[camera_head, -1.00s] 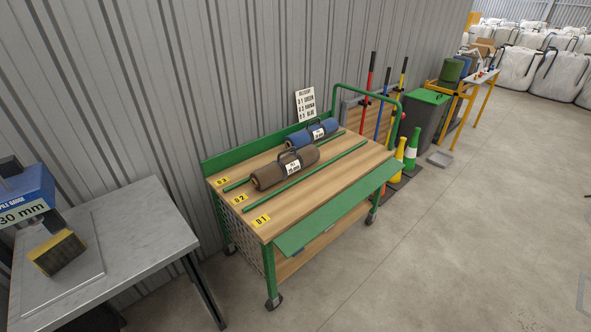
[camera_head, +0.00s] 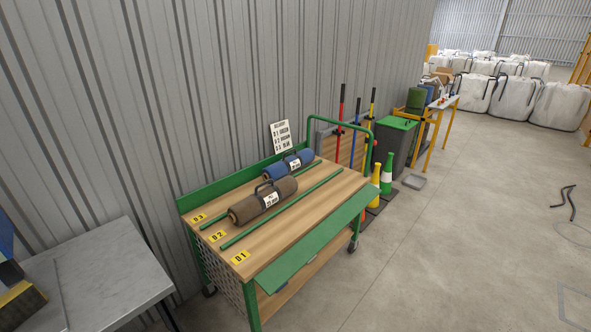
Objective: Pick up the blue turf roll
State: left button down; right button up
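A blue turf roll (camera_head: 289,164) lies on the wooden top of a green wheeled cart (camera_head: 300,207), towards its back edge by the wall. It has a dark carry handle and a white label. A brown turf roll (camera_head: 262,199) with a handle and label lies in front of it, nearer to me, in the middle lane. Green rails run along the top between lanes marked with yellow tags B1, B2 and B3. Neither of my grippers shows in the view.
A grey metal table (camera_head: 95,275) stands at the lower left. A delivery sign (camera_head: 282,137) stands behind the cart. A green-lidded bin (camera_head: 398,140), coloured bottles (camera_head: 386,175) and a yellow-legged table (camera_head: 440,105) stand beyond. Open concrete floor (camera_head: 460,240) lies to the right.

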aim_at(279, 170)
jog(key=i+l, duration=0.2)
jog(key=l, duration=0.15)
jog(key=i+l, duration=0.2)
jog(key=l, duration=0.2)
jog(key=i+l, duration=0.2)
jog(key=l, duration=0.15)
jog(key=i+l+u, duration=0.1)
jog(key=l, duration=0.3)
jog(key=i+l, duration=0.25)
jog(key=l, duration=0.15)
jog(key=i+l, duration=0.2)
jog(key=l, duration=0.15)
jog(key=i+l, duration=0.2)
jog(key=l, duration=0.2)
jog(key=i+l, duration=0.2)
jog(key=l, duration=0.2)
jog(key=u, duration=0.05)
